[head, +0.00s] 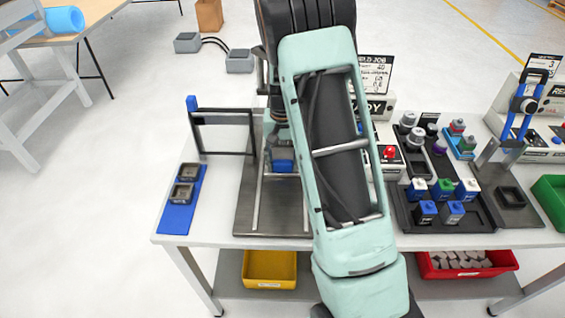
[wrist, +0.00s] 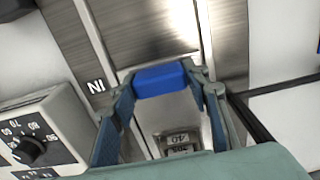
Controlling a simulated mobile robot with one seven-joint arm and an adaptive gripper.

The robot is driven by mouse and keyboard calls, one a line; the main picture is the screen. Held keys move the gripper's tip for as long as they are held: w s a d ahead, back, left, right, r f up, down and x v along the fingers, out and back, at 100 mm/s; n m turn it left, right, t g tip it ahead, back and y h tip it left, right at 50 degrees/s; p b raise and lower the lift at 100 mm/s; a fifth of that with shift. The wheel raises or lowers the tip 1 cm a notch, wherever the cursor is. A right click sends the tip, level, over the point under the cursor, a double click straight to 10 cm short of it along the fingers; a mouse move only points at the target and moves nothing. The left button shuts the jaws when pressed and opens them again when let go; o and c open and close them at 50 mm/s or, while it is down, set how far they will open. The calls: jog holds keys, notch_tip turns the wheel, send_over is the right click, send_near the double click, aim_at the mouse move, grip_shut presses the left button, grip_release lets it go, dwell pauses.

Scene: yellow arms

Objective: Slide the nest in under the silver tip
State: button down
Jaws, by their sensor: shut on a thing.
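In the wrist view my gripper (wrist: 160,82) is shut on a blue block (wrist: 160,78), with one finger at each side of it. The block sits over a bright metal strip that runs along a brushed metal plate (wrist: 68,38). I take the block for the nest's handle; the nest itself is not clearly seen. In the head view a blue part (head: 283,166) shows low between the rails, just left of my arm, and the metal base plate (head: 245,205) lies around it. The silver tip is not visible; my arm covers much of the station.
A dial box (wrist: 35,140) stands close by in the wrist view. A black frame (head: 223,117) and a blue tray (head: 181,210) with two dark square pieces are left. A dark tray (head: 435,240) of coloured blocks is right.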

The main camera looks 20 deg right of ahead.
jog(key=c, duration=1.2)
grip_release()
jog(key=shift+w+d+r, duration=0.1)
jog(key=shift+w, duration=0.25)
jog(key=shift+c, duration=0.2)
jog(key=shift+o, duration=0.8)
jog(key=shift+s, duration=0.1)
notch_tip(320, 180, up, 12)
jog(key=shift+s, duration=0.1)
